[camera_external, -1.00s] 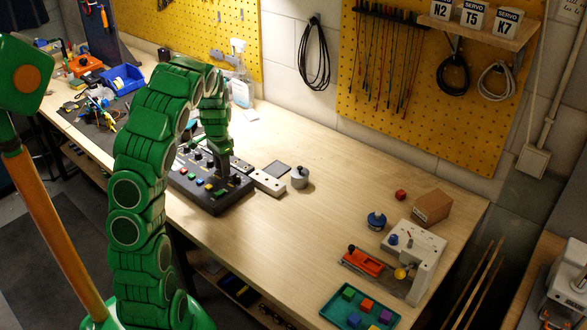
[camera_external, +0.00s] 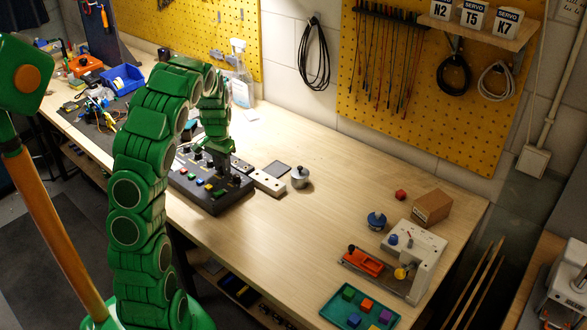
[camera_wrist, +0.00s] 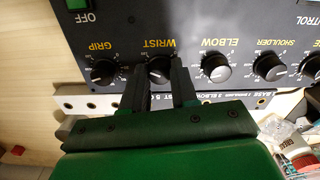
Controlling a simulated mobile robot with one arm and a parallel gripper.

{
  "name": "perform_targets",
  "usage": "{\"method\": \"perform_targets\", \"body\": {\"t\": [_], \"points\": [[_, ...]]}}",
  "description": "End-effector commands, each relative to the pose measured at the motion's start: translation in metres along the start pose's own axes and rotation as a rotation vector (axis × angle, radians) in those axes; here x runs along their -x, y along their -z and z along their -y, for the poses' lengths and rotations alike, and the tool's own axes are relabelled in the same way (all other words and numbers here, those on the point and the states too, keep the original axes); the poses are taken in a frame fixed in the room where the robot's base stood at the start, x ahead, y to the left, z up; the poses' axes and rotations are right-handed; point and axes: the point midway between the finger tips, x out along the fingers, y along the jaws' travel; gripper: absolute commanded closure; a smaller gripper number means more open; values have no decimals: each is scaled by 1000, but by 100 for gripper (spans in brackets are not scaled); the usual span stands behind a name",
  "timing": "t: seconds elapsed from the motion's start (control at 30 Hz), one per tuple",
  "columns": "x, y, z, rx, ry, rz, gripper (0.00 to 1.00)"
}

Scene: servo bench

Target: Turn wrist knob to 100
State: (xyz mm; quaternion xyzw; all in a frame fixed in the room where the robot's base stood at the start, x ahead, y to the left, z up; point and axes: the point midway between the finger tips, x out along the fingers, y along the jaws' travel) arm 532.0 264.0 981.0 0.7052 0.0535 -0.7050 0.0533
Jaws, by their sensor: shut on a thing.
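The black control panel (camera_external: 213,203) lies on the bench under my arm. In the wrist view its top row has knobs labelled GRIP, WRIST, ELBOW and SHOULDER. The wrist knob (camera_wrist: 158,68) has a dark skirt with a pale marked face and sits between my fingertips. My gripper (camera_wrist: 162,75) is shut on this knob; in the external view my gripper (camera_external: 226,172) is at the panel's back right part. The fingers hide part of the knob and its scale, so I cannot read its exact setting.
The grip knob (camera_wrist: 103,72) and elbow knob (camera_wrist: 216,68) flank the wrist knob closely. A green OFF button (camera_wrist: 78,4) is at the panel's upper left. The bench middle is clear.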

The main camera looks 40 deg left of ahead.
Motion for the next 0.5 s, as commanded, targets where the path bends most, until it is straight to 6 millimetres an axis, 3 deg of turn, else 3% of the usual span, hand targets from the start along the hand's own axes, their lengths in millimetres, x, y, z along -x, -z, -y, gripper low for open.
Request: {"method": "perform_targets", "body": {"t": [0.5], "points": [[0,0,0,492,0,1,100]]}}
